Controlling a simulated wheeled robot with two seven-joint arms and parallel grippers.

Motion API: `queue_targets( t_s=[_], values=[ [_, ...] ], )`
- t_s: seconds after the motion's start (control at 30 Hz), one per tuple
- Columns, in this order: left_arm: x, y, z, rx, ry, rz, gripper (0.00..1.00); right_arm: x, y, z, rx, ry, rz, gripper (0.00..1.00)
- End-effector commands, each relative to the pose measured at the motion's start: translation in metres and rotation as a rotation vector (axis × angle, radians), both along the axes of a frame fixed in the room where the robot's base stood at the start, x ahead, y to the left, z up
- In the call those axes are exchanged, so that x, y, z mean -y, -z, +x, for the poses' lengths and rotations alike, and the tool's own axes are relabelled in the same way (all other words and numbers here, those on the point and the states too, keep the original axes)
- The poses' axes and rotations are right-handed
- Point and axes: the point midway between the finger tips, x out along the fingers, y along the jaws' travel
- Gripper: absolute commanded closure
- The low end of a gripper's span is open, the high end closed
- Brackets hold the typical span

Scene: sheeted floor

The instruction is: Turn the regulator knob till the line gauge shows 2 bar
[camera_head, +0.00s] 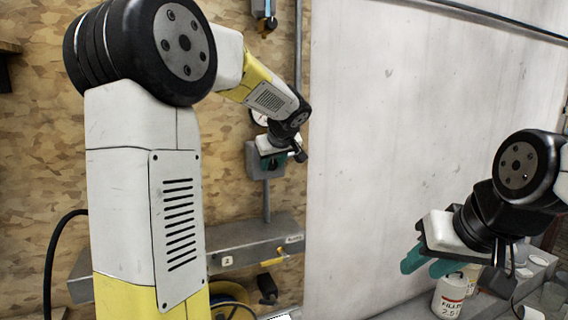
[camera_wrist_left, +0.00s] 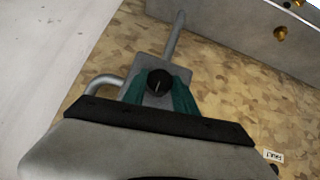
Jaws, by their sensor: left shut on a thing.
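The regulator is a grey box (camera_head: 254,168) on the board wall, partly hidden behind my left gripper in the head view. Its black round knob with a pale line (camera_wrist_left: 160,82) shows in the left wrist view. My left gripper (camera_head: 279,160) has its teal fingers on both sides of the knob, shut on it. A round white gauge (camera_head: 258,117) sits just above the regulator. It is mostly hidden by my left arm, so its reading cannot be made out. My right gripper (camera_head: 428,266) hangs at the right, its teal fingers apart with no object seen between them.
A grey metal manifold (camera_head: 250,246) with a yellow lever runs below the regulator. A white canister labelled FILLER (camera_head: 449,296) stands near my right gripper, with cups (camera_head: 552,294) farther right. A pale sheeted panel (camera_head: 400,130) fills the middle.

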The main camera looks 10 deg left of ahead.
Motion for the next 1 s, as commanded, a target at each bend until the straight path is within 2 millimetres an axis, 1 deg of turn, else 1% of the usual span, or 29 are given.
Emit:
queue_targets(
  t_s=[0.17,0.37,1.0],
  values=[
    [0.0021,-0.0001,0.0012,-0.039,0.003,0.059,1.00,0.0000,0.0000,0.0000,0.000,0.000,0.000,0.64],
    [0.0041,0.0001,0.0023,-0.122,0.003,0.181,1.00,0.0000,0.0000,0.0000,0.000,0.000,0.000,0.64],
    [0.0098,0.0034,0.0056,-0.459,0.001,0.681,1.00,0.0000,0.0000,0.0000,0.000,0.000,0.000,0.64]
  ],
)
